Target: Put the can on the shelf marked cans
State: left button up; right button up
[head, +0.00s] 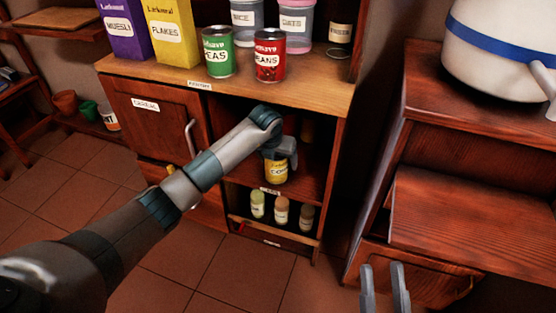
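A yellow can labelled corn (277,171) is upright in the dark cabinet opening, at the front of the shelf whose edge label (270,191) seems to read cans. My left gripper (282,153) is at the can's top, with one finger along its right side. The other finger is hidden, so I cannot tell if it grips the can. I also cannot tell whether the can's base touches the shelf. My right gripper (384,272) is open and empty at the bottom right.
A green peas can (218,55) and red beans can (269,58) stand on the cabinet top, near cereal boxes (171,32). Several small jars (281,211) fill the lower shelf. A closed cereal door (158,115) is left; a stepped wooden unit (450,215) stands right.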

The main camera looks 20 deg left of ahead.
pick_arm(q)
jog(key=shift+r, duration=0.15)
jog(key=shift+r, duration=0.15)
jog(key=shift+s+r+p, duration=0.35)
jog(key=shift+s+r, duration=0.05)
jog(key=shift+s, duration=0.05)
jog(key=s+p, duration=0.1)
jog(key=s, duration=1)
jog(key=shift+s+a+p, duration=0.2)
jog(key=shift+s+p, duration=0.1)
jog(key=shift+p, duration=0.05)
pick_arm(e)
jog(key=w+f+g+h, duration=0.1)
jog(key=w+f+g, duration=0.2)
jog(key=f, duration=0.4)
jog(key=shift+w+f+g+h, duration=0.35)
jog(key=shift+g+h, duration=0.05)
jog(key=shift+g, duration=0.5)
